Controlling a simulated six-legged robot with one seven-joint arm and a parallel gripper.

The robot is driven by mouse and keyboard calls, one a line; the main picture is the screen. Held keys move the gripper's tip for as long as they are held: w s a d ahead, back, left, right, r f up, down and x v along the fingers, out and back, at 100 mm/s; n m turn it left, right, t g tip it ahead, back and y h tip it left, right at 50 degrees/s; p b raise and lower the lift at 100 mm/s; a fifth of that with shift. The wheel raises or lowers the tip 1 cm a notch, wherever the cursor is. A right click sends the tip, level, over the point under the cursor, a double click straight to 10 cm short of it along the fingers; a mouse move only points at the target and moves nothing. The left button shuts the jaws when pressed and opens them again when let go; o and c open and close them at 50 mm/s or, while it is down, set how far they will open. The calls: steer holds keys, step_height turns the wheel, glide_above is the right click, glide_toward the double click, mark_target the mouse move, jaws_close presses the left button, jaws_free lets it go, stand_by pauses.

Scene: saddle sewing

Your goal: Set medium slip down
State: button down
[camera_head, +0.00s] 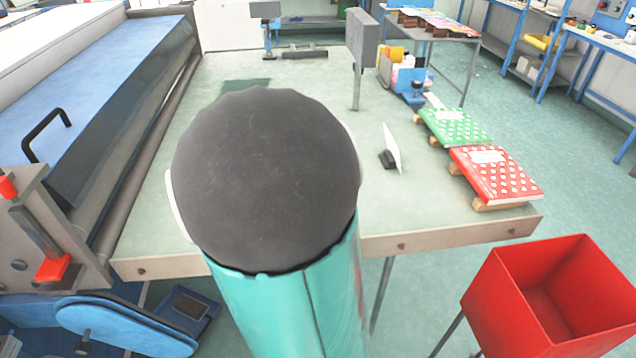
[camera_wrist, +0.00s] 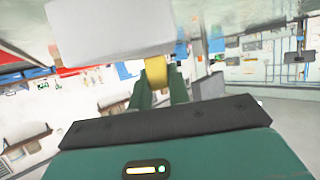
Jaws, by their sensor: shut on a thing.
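In the wrist view a pale grey-white slab, which I take to be the medium slip (camera_wrist: 108,30), spans the upper left beyond my gripper (camera_wrist: 161,82). The green fingers are close together, with a yellow piece (camera_wrist: 155,74) between them and the slab. The gripper is shut on the slip. In the head view my arm, with its dark round cap, hides the gripper and most of what it holds. I cannot tell from that view how high the slip is above the table.
The pale green table (camera_head: 455,222) has a red dotted book (camera_head: 497,176) and a green dotted book (camera_head: 455,127) on wooden blocks at its right. A thin white upright piece (camera_head: 393,150) stands left of them. A grey post (camera_head: 357,85) stands behind. A red bin (camera_head: 535,325) is front right.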

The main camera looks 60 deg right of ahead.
steer(key=shift+s+d+f, duration=0.15)
steer(key=shift+d+f, duration=0.2)
steer(key=shift+f, duration=1.65)
steer(key=shift+f, duration=0.15)
steer(key=c, duration=1.3)
jaws_free()
